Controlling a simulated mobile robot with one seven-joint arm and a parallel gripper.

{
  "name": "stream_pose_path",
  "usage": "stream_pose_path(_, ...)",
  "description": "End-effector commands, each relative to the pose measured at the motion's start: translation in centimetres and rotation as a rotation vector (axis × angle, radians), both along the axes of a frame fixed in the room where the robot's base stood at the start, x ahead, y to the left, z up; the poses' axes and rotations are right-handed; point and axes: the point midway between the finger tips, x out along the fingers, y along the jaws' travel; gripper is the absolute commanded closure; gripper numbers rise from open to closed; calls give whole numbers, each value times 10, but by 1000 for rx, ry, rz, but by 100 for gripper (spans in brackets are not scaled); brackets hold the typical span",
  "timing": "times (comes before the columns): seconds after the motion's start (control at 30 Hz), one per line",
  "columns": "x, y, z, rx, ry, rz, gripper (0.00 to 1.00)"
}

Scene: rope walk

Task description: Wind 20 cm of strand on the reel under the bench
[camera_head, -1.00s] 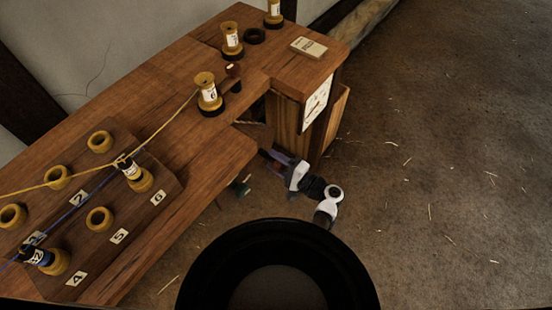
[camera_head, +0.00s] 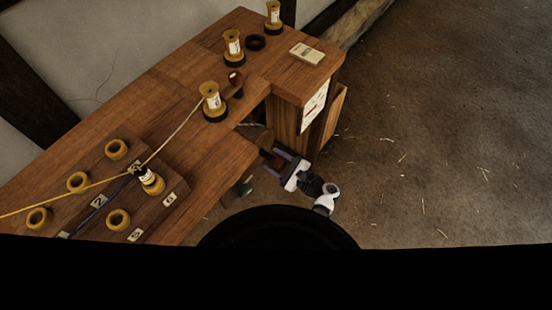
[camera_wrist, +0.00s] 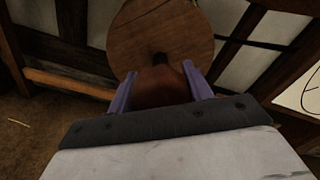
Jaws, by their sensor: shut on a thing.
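The reel under the bench shows in the wrist view as a round wooden disc (camera_wrist: 160,28) straight ahead of my gripper (camera_wrist: 160,80). The purple fingers are shut on a brown wooden handle (camera_wrist: 162,88) in front of the disc. In the head view my gripper (camera_head: 279,160) is low beside the bench's inner corner, next to the dial cabinet. The reel there is mostly hidden by the bench, and a pale piece of strand (camera_head: 250,125) shows in the gap. A white dial (camera_head: 314,106) is on the cabinet's end; its reading is too small to tell.
The wooden bench (camera_head: 140,95) carries bobbins, including one with yellow strand (camera_head: 212,102), and a numbered board (camera_head: 160,205). A small book (camera_head: 308,52) and a dark ring (camera_head: 255,42) lie on top. The straw-strewn floor (camera_head: 430,120) at right is open.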

Motion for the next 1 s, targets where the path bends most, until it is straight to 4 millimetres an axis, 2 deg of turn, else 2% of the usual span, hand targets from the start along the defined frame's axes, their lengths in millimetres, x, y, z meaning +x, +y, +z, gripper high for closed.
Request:
stream_pose_path(0.3,0,-1,0,52,72,-2,72)
stream_pose_path(0.77,0,-1,-1,58,80,-2,72)
stream_pose_path(0.8,0,-1,-1,58,80,-2,44)
stream_pose_path(0.93,0,-1,-1,58,80,-1,28)
stream_pose_path(1.0,0,-1,0,57,79,-1,28)
